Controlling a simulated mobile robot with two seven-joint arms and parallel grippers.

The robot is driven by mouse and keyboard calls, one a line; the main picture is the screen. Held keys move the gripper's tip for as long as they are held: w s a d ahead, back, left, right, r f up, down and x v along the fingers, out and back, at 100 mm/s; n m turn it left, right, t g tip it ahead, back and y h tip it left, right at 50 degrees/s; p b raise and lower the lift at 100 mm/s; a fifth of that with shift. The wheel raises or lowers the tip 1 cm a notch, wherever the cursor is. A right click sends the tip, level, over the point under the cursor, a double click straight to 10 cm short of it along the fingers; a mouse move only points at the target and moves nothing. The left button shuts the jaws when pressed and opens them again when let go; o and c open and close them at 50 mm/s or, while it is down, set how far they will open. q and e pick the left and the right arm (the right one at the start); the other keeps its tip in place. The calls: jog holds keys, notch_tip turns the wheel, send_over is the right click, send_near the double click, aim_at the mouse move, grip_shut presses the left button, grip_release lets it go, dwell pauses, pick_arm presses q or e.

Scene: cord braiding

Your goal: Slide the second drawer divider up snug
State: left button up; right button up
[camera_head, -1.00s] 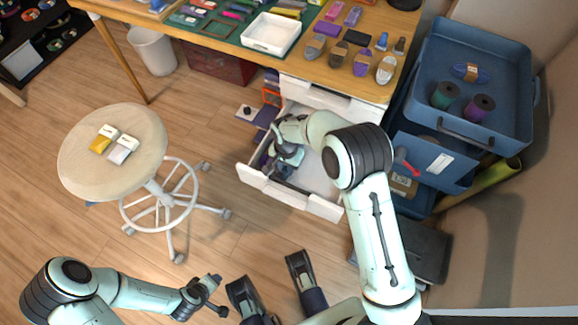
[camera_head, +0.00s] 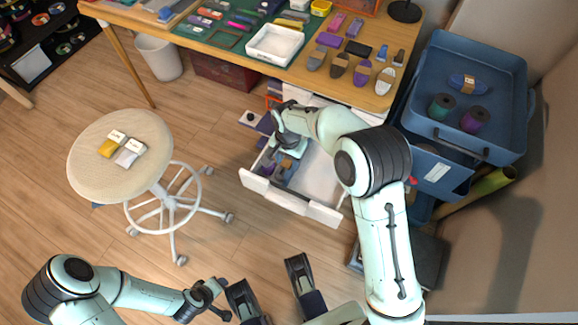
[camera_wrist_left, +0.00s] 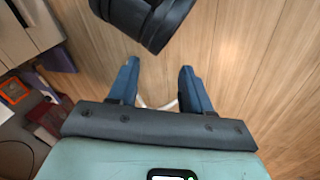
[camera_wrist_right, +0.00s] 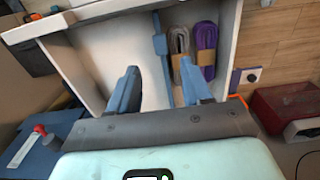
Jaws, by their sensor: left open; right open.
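The white drawer (camera_head: 318,213) is open below the desk. A long blue divider (camera_wrist_right: 160,45) stands in it in the right wrist view, with bare floor on its left. A grey cord bundle (camera_wrist_right: 181,50) and a purple one (camera_wrist_right: 206,50) lie on its right. My right gripper (camera_wrist_right: 160,68) is open over the drawer; the divider shows between its fingers, and I cannot tell if they touch it. In the head view my right arm hides part of the drawer. I make out only one divider. My left gripper (camera_wrist_left: 157,78) is open and empty above the floor.
The desk (camera_head: 290,72) above the drawer holds a white tray (camera_head: 274,45) and several small items. A round stool (camera_head: 90,172) stands left. A blue bin (camera_head: 505,145) with spools stands right of the drawer. The wooden floor between stool and drawer is clear.

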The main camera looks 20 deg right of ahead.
pick_arm(q)
jog(key=shift+s+d+r+g+p, duration=0.15)
jog(key=shift+s+d+r+p, duration=0.15)
jog(key=shift+s, duration=0.2)
jog(key=shift+s+d+r+g+p, duration=0.1)
jog(key=shift+s+d+r+g, duration=0.1)
jog(key=shift+s+r, duration=0.25)
pick_arm(e)
notch_tip(320, 180, up, 4)
jog(key=shift+r, duration=0.25)
pick_arm(q)
jog(key=shift+s+f, duration=0.1)
jog(key=shift+f, duration=0.05)
pick_arm(e)
jog(key=shift+s, duration=0.1)
